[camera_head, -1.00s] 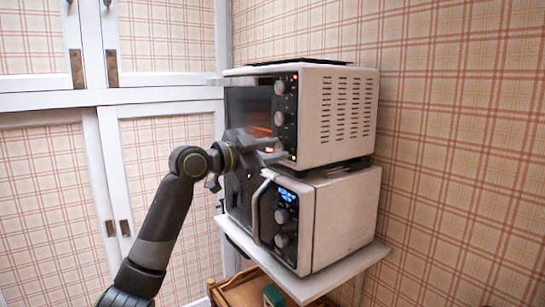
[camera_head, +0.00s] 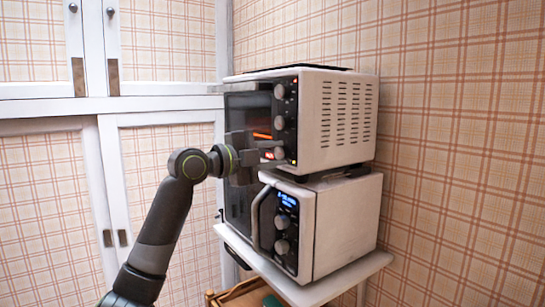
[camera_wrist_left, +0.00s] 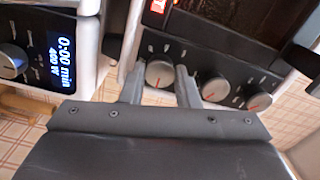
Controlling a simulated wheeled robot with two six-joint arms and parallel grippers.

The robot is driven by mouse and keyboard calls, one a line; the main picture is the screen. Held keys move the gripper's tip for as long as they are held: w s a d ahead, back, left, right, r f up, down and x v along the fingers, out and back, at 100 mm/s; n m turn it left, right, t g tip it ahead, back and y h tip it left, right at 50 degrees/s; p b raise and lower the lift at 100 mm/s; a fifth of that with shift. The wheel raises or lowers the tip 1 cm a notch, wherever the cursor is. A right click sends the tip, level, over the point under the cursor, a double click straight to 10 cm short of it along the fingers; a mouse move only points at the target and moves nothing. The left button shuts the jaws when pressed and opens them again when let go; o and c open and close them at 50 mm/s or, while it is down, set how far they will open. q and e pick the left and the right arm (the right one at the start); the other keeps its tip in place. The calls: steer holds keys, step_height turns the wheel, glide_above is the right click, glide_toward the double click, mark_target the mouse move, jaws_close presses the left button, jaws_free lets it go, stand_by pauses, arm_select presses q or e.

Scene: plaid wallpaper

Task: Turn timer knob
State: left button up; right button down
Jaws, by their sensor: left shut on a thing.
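A white toaster oven (camera_head: 345,120) with a dark front stands on top of a microwave (camera_head: 345,225). Its control strip carries three round grey knobs: an upper knob (camera_head: 279,91), a middle knob (camera_head: 279,122) and a bottom knob (camera_head: 279,153). My left gripper (camera_head: 266,150) is at the bottom knob and shut on it. In the left wrist view its two fingers stand either side of this knob (camera_wrist_left: 159,73), whose red pointer line shows. Which knob is the timer cannot be read. My right gripper is not in view.
The microwave has its own knobs, a curved handle (camera_head: 255,215) and a lit blue display (camera_wrist_left: 60,50). A white shelf (camera_head: 345,275) carries both appliances. White cabinets (camera_head: 165,150) stand at the left. Plaid wall lies behind and to the right.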

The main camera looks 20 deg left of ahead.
arm_select(q)
steer(key=shift+f, duration=0.1)
stand_by(0.4)
steer(key=o, duration=1)
steer(key=shift+c, duration=0.2)
steer(key=b+v, duration=0.5)
steer(key=v, duration=1.2)
steer(key=shift+s+a, duration=0.2)
